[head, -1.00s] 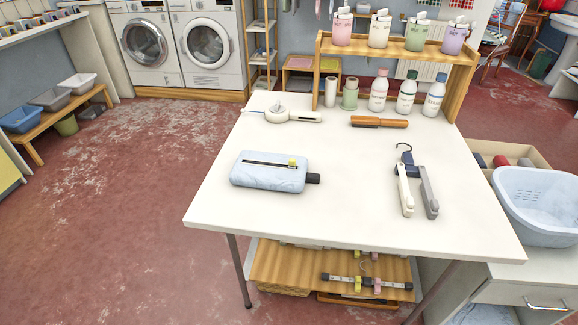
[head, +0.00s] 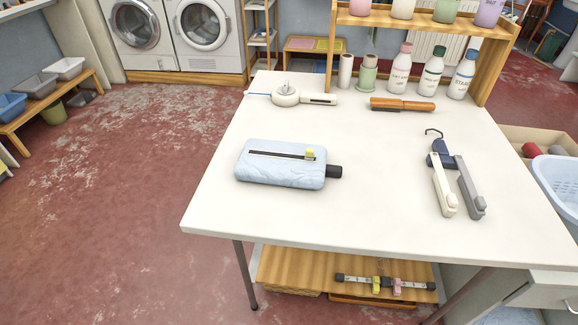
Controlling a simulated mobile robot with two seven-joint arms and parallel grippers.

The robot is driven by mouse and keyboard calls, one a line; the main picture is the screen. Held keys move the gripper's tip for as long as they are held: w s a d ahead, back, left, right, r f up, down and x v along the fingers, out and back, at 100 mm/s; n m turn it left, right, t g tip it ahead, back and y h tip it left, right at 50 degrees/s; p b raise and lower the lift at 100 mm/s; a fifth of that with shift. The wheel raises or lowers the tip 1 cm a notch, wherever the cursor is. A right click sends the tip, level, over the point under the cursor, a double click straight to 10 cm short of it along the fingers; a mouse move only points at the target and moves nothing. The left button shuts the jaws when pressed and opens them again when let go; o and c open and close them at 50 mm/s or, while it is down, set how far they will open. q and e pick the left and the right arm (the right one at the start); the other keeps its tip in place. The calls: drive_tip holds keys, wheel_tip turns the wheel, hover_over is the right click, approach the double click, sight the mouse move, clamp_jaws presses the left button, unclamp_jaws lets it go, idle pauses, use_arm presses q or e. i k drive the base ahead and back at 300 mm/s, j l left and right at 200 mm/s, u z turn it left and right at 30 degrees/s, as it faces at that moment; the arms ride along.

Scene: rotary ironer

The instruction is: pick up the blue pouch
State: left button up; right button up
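The light blue pouch (head: 270,174) lies flat on the left part of the white table (head: 330,215). It has a dark zip line with a yellow pull on top, and a black piece sticks out at its right end. Nothing lies over it. Neither of my grippers shows in the head view.
A folded hanger-like tool (head: 446,185) with white and grey arms lies at the right. An orange-handled brush (head: 402,104) and a white round device (head: 286,96) lie farther back. Several bottles (head: 431,70) stand by the wooden shelf (head: 420,22). The table's front left is clear.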

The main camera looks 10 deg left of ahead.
sight(276, 163)
drive_tip(key=k+z, duration=0.1)
drive_tip(key=k, duration=1)
drive_tip(key=z, duration=1.5)
drive_tip(key=i+j+z, duration=0.15)
drive_tip(key=j, duration=0.85)
drive_tip(key=j+z, duration=0.1)
drive_tip(key=j, duration=0.9)
drive_tip(key=i+j, duration=0.1)
drive_tip(key=j, duration=1.6)
